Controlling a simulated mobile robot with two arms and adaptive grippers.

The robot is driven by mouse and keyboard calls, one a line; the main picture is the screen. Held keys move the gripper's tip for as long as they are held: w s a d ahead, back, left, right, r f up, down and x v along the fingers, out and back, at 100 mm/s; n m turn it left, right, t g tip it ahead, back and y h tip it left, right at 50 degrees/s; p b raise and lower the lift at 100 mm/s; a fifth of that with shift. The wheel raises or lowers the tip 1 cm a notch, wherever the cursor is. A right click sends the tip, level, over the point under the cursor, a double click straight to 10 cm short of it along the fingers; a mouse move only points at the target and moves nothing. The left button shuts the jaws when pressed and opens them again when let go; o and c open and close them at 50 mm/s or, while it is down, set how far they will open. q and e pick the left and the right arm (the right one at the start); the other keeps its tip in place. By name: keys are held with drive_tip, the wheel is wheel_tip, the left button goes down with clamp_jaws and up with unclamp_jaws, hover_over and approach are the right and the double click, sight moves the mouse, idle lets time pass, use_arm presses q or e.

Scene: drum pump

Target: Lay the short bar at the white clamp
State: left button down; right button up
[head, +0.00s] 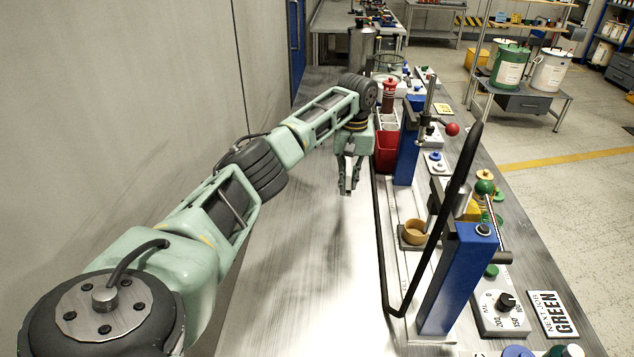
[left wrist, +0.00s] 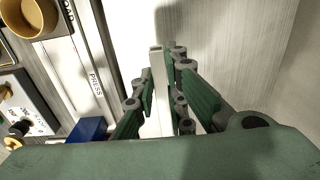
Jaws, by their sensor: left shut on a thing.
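My left gripper (head: 348,188) hangs over the bare grey bench, fingers pointing down, just left of the red bin. In the left wrist view my left gripper (left wrist: 164,85) is shut on a pale, slim bar (left wrist: 158,62), which sticks out past the fingers; I take it for the short bar. The fingers and palm hide part of it, and its ends are hard to make out in the head view. I cannot pick out the white clamp with certainty in either view. My right gripper is not in view.
A red bin (head: 386,158), a blue press (head: 455,280), a tan cup (head: 414,229) and a black bent tube (head: 382,235) stand along the right side. The bench's left part is clear.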

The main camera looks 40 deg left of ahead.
use_arm(q)
drive_tip(key=p, duration=0.2)
hover_over(316, 220)
wheel_tip(316, 220, down, 5)
drive_tip(key=shift+a+f, duration=0.1)
wheel_tip(316, 220, down, 3)
drive_tip(key=shift+p, duration=0.4)
drive_tip(key=shift+f, duration=0.55)
drive_tip(key=c, duration=1.8)
unclamp_jaws()
drive_tip(key=shift+f, duration=0.1)
drive_tip(key=shift+o, duration=0.2)
